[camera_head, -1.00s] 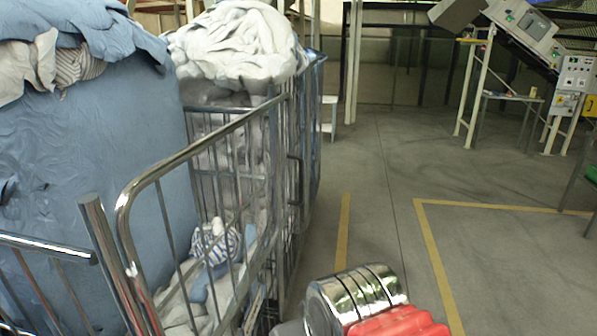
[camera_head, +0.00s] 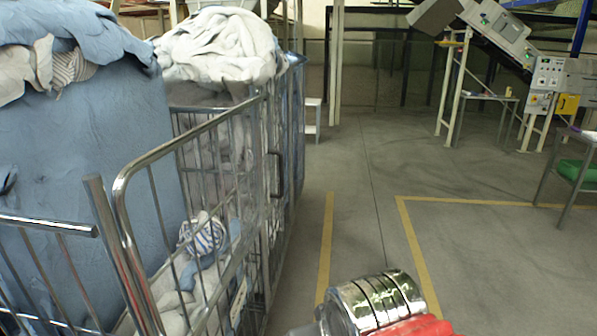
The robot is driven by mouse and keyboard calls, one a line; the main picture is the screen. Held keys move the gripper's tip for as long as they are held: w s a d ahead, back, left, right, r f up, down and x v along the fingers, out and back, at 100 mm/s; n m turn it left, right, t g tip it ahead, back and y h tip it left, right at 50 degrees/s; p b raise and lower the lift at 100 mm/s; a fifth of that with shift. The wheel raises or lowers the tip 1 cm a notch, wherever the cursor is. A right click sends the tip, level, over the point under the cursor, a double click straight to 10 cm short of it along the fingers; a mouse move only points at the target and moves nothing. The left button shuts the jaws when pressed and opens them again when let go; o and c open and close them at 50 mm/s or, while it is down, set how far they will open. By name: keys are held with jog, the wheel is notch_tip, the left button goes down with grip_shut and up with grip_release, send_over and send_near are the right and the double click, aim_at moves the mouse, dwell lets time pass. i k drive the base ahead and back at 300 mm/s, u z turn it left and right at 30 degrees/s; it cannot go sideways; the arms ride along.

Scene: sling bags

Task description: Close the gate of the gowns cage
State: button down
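A metal cage holding a large blue fabric load (camera_head: 85,150) stands at the left. A barred panel with a rounded chrome frame (camera_head: 185,140) runs from beside an upright post (camera_head: 103,215) back toward the cages behind. It looks like a gate, but I cannot tell which edge is hinged or whether it is latched. Striped and pale cloth (camera_head: 203,235) shows low behind its bars. A chrome and red part of my arm is at the bottom, right of the cage and apart from the panel. My gripper's fingers are not visible.
Another cage with white linen (camera_head: 220,45) stands behind, with a dark handle (camera_head: 275,175) on its near side. Grey floor with yellow lines (camera_head: 420,260) is open to the right. A machine (camera_head: 500,35) and a table with a green item (camera_head: 578,172) stand at the far right.

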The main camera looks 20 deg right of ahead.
aim_at(118, 210)
jog(key=z, duration=0.45)
jog(key=k, duration=1.05)
jog(key=z, duration=0.65)
jog(key=i, duration=1.9)
jog(key=u, duration=0.9)
jog(key=i, duration=0.7)
jog(key=u, duration=0.5)
